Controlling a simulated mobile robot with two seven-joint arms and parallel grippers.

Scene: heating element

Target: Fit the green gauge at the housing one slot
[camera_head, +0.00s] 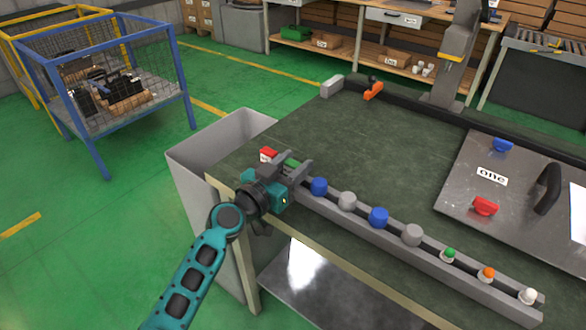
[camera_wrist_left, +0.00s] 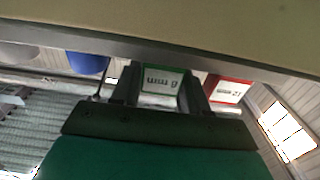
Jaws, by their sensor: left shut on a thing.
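The green gauge (camera_head: 291,163) is at the left end of the grey rail. In the left wrist view the green gauge (camera_wrist_left: 162,80) shows a white label reading "8 mm". My left gripper (camera_head: 296,168) is shut on it, with one finger on each side; in the left wrist view the gripper (camera_wrist_left: 163,93) hides part of it. Whether the gauge is clear of the rail, I cannot tell. Housing one is a grey metal plate (camera_head: 462,183) marked "one" at the right of the table, with a blue piece (camera_head: 502,145) and a red piece (camera_head: 485,206) on it. My right gripper is not in view.
A red gauge (camera_head: 267,154) stands just left of my gripper. Blue and grey cylinders and small coloured-top pieces line the rail (camera_head: 378,241) to the right. A black handle (camera_head: 547,189) rises from the plate. The dark table middle (camera_head: 370,150) is clear.

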